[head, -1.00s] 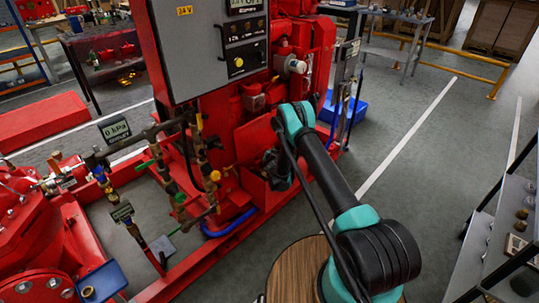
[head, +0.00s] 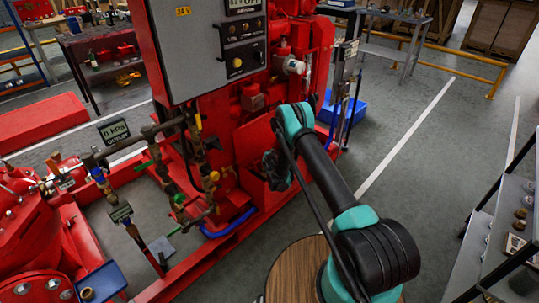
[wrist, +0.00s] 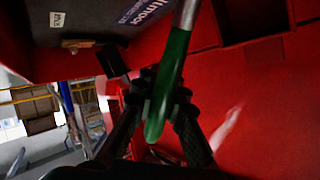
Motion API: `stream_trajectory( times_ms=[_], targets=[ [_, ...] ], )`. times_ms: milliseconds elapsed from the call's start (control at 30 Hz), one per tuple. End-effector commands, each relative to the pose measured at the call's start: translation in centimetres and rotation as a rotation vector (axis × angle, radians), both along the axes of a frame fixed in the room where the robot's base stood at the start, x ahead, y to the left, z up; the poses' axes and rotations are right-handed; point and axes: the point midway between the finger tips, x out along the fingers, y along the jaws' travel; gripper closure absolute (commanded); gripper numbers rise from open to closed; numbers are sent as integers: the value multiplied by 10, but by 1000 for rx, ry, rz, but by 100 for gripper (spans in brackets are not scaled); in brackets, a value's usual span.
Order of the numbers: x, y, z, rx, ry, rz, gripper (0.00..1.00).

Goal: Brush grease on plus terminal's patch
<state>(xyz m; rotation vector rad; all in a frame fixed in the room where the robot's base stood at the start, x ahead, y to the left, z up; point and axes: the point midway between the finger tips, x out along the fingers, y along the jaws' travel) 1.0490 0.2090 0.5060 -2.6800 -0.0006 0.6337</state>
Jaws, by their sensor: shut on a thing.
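My gripper (wrist: 163,88) is shut on a green-handled brush (wrist: 170,85) in the wrist view. A pale metal part of the brush runs out of the top of the picture; its bristles are out of view. A dark box (wrist: 105,14) with white lettering, perhaps the battery, lies at the upper left against red metal. I cannot make out the plus terminal or its patch. In the head view my gripper (head: 271,170) is a dark shape beside the red pumpset (head: 232,125), at an opening low in its side. The brush cannot be made out there.
A grey control panel (head: 203,52) stands above the opening. Pipes and valves (head: 200,170) are on the left. The floor between pumpset and shelf is open.

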Motion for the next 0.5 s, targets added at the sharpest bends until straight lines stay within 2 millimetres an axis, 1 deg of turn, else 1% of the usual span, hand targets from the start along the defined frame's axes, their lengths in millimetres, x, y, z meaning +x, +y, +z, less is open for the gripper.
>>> stream_trajectory(
  times_ms=[200, 367, 500],
  targets=[
    [-10, 9, -1, 0, 0, 1, 100],
    [-14, 12, -1, 0, 0, 0, 100],
    [-20, 18, -2, -1, -1, 3, 100]
  ],
)
